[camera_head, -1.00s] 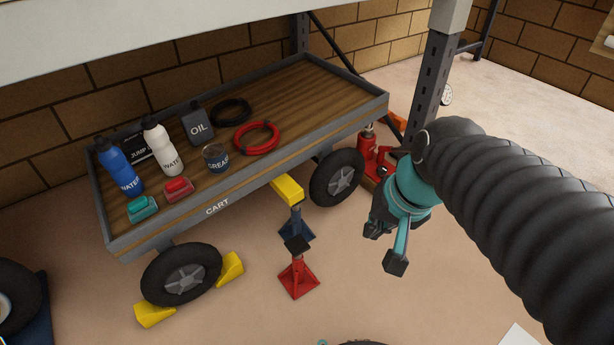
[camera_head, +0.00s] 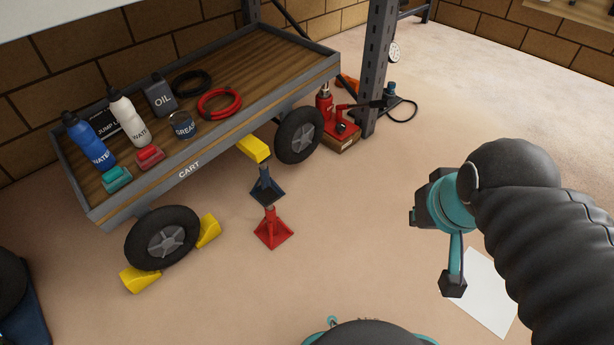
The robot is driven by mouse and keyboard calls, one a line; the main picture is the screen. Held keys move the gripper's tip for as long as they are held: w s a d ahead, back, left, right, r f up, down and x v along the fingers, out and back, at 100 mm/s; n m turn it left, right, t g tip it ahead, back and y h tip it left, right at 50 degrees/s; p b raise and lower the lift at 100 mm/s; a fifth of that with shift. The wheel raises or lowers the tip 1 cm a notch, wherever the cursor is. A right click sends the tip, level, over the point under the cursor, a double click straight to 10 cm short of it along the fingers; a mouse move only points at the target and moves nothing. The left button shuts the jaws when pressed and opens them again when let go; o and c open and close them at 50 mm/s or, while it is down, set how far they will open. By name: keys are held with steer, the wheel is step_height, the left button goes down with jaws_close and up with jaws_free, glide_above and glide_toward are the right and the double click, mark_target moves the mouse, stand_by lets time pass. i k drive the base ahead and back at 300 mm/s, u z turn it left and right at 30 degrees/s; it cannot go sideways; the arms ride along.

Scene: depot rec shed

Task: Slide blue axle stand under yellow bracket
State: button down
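The blue axle stand (camera_head: 267,189) stands upright on the floor near the cart's front side. Its top shows just below the yellow bracket (camera_head: 253,148), which juts from the cart's lower edge. I cannot tell whether the stand is directly under the bracket or in front of it. My gripper (camera_head: 436,250) is well to the right of both stands, above open floor. Its fingers look spread and empty; the far finger is partly hidden.
The cart (camera_head: 212,160) carries bottles, cans and cables. Yellow chocks (camera_head: 140,279) hold its near wheel (camera_head: 163,237). A red jack (camera_head: 341,122) stands by a dark post (camera_head: 376,70). A white sheet (camera_head: 488,290) lies at right. Floor between the stands and gripper is clear.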

mark_target(267, 182)
steer(key=z, duration=0.15)
steer(key=i, duration=0.75)
steer(key=u, duration=1.15)
